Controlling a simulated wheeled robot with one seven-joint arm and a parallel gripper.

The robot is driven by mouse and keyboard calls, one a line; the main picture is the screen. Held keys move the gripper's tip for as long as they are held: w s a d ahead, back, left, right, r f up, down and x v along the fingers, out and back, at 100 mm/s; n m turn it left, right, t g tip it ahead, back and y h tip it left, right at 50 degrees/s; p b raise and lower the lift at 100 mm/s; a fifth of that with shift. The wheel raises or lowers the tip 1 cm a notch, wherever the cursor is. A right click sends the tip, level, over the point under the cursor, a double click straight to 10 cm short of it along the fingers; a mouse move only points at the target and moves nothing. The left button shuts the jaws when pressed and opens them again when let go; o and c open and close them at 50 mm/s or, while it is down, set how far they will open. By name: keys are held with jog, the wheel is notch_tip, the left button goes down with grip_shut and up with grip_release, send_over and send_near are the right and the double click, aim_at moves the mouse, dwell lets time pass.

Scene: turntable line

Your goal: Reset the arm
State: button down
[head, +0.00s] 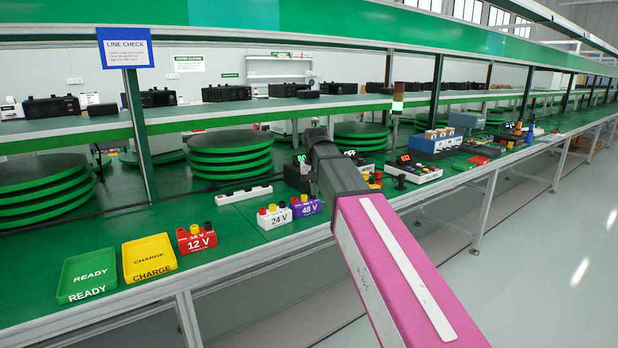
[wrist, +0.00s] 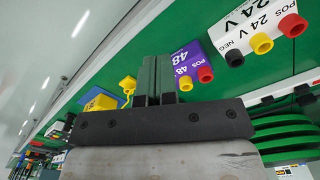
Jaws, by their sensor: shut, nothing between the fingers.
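My gripper (wrist: 156,62) shows in the wrist view with its two dark fingers together and nothing between them. In the head view my pink and dark grey arm reaches over the green bench (head: 235,236), and its end hides part of the bench behind it. In the wrist view the purple 48 V block (wrist: 190,66) and the white 24 V block (wrist: 245,35) lie beyond the fingers, to their right. I cannot tell any contact between the fingers and these blocks.
Along the bench front stand a green READY tray (head: 88,273), a yellow CHARGE tray (head: 149,257), a red 12 V block (head: 196,239), the 24 V block (head: 274,217) and the 48 V block (head: 306,206). Green turntable stacks (head: 230,155) stand behind. An upright post (head: 140,135) supports the shelf.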

jog(key=s+d+f, duration=0.5)
jog(key=s+f, duration=0.1)
jog(key=f, duration=0.5)
jog(key=s+d+f, duration=0.6)
jog(key=f, duration=0.5)
jog(key=s+d+f, duration=0.6)
jog(key=f, duration=0.6)
jog(key=shift+m, duration=0.4)
